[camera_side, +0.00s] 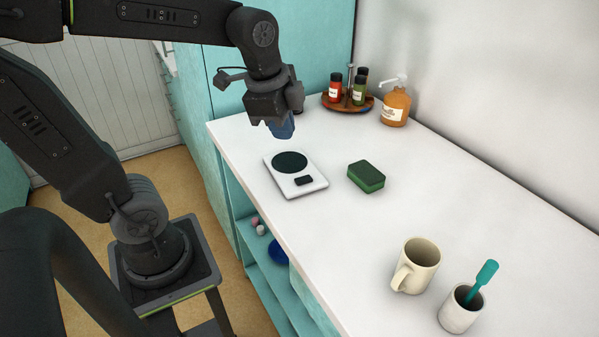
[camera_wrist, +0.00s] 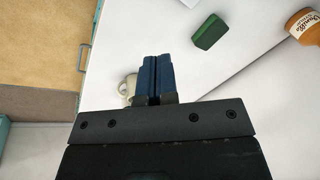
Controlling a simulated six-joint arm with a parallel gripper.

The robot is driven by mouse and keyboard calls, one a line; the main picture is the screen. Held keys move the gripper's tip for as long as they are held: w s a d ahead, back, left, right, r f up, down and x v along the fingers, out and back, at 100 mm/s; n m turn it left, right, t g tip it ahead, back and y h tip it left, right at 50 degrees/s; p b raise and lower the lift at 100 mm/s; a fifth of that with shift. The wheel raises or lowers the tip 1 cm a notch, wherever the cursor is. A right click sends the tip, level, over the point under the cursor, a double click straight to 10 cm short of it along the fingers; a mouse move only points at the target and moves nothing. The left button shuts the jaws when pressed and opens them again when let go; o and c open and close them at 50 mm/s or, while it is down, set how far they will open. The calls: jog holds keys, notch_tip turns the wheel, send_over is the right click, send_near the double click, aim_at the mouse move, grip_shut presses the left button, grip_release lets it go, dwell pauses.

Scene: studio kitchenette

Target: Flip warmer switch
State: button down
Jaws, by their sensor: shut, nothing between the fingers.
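The warmer is a flat white unit with a dark round plate and a small black switch (camera_side: 304,180) at its near end. Its white body (camera_side: 291,191) lies on the counter in the side view. My gripper (camera_side: 284,132) points down with its blue fingers just beyond the warmer's far end, above the counter and apart from the switch. In the wrist view the blue fingers (camera_wrist: 157,78) are pressed together with nothing between them. I cannot make out the switch in the wrist view, where my gripper body covers much of the picture.
A green sponge (camera_side: 366,177) lies right of the warmer. A cream mug (camera_side: 416,266) and a white cup (camera_side: 459,312) with a teal brush stand nearer. A round wooden tray (camera_side: 329,107) with jars and an orange pump bottle (camera_side: 395,107) stand at the back. Counter between them is clear.

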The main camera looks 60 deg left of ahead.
aim_at(299, 180)
jog(key=w+a+f+m+g, duration=0.2)
jog(key=w+a+m, duration=0.3)
jog(key=m, duration=0.4)
jog(key=shift+w+a+f+m+g, duration=0.25)
jog(key=shift+w+m+g, duration=0.15)
jog(key=shift+w, duration=0.3)
jog(key=shift+f, duration=0.1)
notch_tip(299, 180, down, 14)
jog(key=shift+r, duration=0.1)
jog(key=shift+s+f, duration=0.1)
jog(key=shift+f, duration=0.15)
